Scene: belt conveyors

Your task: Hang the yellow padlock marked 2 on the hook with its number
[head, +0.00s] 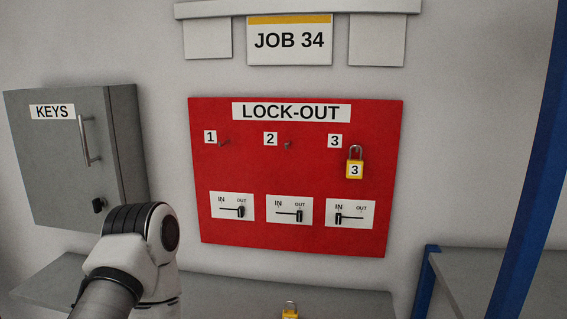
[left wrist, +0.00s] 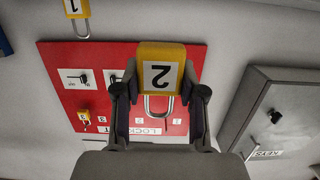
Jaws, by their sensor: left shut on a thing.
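The yellow padlock marked 2 (left wrist: 162,70) is between the fingers of my left gripper (left wrist: 160,98) in the left wrist view. The gripper is shut on its body. That view is upside down; the 2 faces the camera, and the shackle points toward the bottom. The hook marked 2 (head: 287,146) is bare, in the middle of the red LOCK-OUT board (head: 300,190). My left arm enters at the bottom left of the head view, where its gripper and the held padlock do not show. My right gripper is in neither view.
Hook 1 (head: 223,144) is bare. A yellow padlock marked 3 (head: 355,168) hangs on hook 3. A padlock marked 1 (left wrist: 75,8) shows in the left wrist view. A grey KEYS cabinet (head: 75,150) is left of the board, and a grey shelf (head: 235,290) lies below.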

